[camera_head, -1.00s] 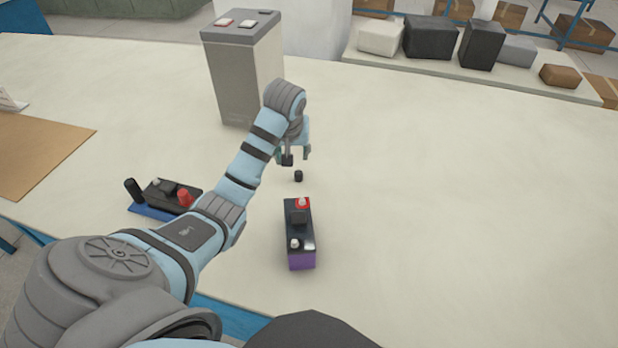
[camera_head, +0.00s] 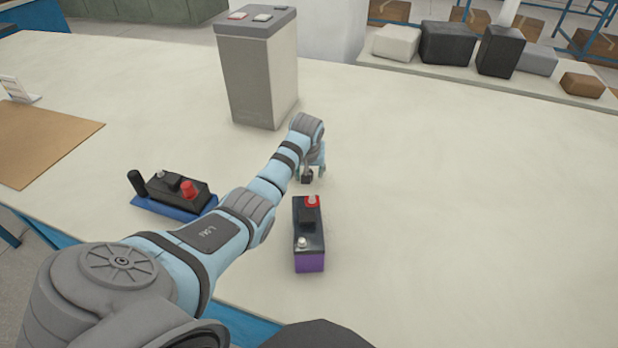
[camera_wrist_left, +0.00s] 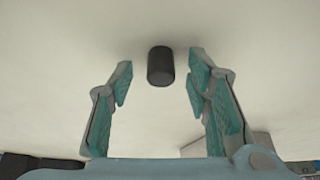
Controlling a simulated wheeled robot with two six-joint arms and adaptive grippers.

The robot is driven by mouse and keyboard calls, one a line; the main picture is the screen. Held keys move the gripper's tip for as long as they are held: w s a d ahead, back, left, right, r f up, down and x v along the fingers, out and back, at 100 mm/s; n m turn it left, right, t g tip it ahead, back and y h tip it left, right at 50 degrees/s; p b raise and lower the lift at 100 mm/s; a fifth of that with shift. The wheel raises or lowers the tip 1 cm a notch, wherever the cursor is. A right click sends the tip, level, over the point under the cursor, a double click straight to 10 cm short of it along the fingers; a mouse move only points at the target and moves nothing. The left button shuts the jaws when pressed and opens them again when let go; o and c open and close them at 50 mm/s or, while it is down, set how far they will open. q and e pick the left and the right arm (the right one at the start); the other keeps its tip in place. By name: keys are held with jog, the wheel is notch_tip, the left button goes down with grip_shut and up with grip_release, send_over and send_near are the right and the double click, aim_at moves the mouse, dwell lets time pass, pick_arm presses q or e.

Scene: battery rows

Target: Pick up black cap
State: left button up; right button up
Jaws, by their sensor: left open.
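The black cap (camera_wrist_left: 160,66) is a small dark cylinder standing on the pale tabletop. In the left wrist view it lies between the two fingertips of my left gripper (camera_wrist_left: 160,75), with clear space on both sides. The gripper is open and does not touch the cap. In the head view my left gripper (camera_head: 313,172) points down low over the table, just behind the purple-based battery. There the cap merges with the dark parts of the gripper and is hard to make out. My right gripper is not in view.
The black battery with a purple base (camera_head: 309,258) and a red cap (camera_head: 312,201) stands just in front of the gripper. Another battery with a red cap (camera_head: 188,190) is on a blue tray (camera_head: 150,205) at left. A tall grey box (camera_head: 250,80) stands behind. The table's right side is clear.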

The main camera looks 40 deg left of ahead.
pick_arm(q)
jog(key=shift+s+r, duration=0.1)
jog(key=c, duration=0.8)
jog(key=shift+r, duration=0.15)
